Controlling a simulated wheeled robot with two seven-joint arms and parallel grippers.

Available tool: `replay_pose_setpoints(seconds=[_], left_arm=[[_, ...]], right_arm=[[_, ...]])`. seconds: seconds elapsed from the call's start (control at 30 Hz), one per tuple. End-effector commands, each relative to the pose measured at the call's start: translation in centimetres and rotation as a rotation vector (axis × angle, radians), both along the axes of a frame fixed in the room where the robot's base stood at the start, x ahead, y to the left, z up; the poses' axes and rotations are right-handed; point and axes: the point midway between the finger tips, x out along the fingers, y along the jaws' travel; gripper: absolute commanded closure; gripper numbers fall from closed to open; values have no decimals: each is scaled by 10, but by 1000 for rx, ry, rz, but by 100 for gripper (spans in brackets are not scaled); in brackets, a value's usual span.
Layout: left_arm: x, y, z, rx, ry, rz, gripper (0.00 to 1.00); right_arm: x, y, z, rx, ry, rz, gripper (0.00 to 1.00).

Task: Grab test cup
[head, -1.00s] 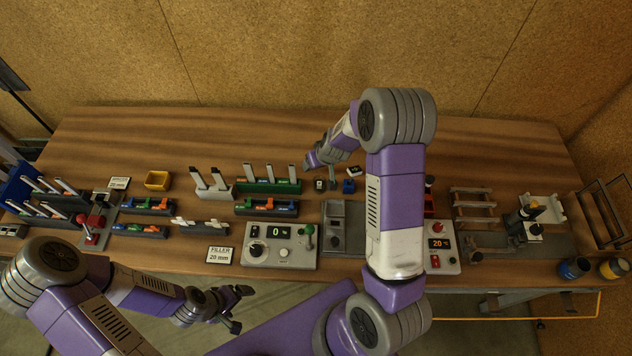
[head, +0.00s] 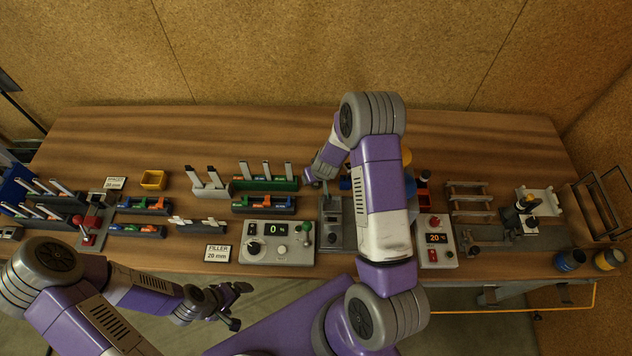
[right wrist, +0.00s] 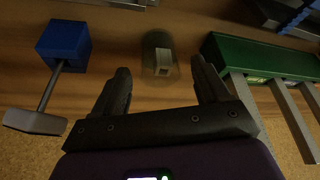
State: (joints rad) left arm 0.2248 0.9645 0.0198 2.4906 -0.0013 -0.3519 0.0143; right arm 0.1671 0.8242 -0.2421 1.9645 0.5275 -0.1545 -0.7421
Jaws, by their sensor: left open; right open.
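In the right wrist view a small, dark, see-through cylinder with a pale patch (right wrist: 157,52) stands on the wooden table; it looks like the test cup. My right gripper (right wrist: 162,80) is open and empty, with the cylinder just beyond its fingertips and roughly centred between them. No contact shows. In the head view the right gripper (head: 315,178) is small and partly behind my arm, and the cylinder cannot be made out there. My left gripper (head: 238,306) is open and empty in front of the table edge.
A blue block with a T-shaped handle (right wrist: 62,45) is left of the cylinder in the right wrist view. A green rack (right wrist: 240,58) with pale strips is close on the right.

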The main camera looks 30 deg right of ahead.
Motion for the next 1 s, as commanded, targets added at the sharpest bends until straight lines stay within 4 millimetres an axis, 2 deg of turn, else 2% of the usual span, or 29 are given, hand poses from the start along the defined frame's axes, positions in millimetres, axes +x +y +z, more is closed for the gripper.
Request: replay_pose_setpoints(seconds=[0.07,0.47,0.77,0.87,1.0], left_arm=[[0,0,0,0,0,0,9],[0,0,0,0,0,0,9],[0,0,1,0,0,0,9],[0,0,3,0,0,0,9],[0,0,8,0,0,0,9]], right_arm=[[0,0,0,0,0,0,25],[0,0,1,1,0,0,87],[1,1,6,0,-2,2,89],[2,0,20,-2,-5,4,89],[2,1,49,-2,-6,5,89]])
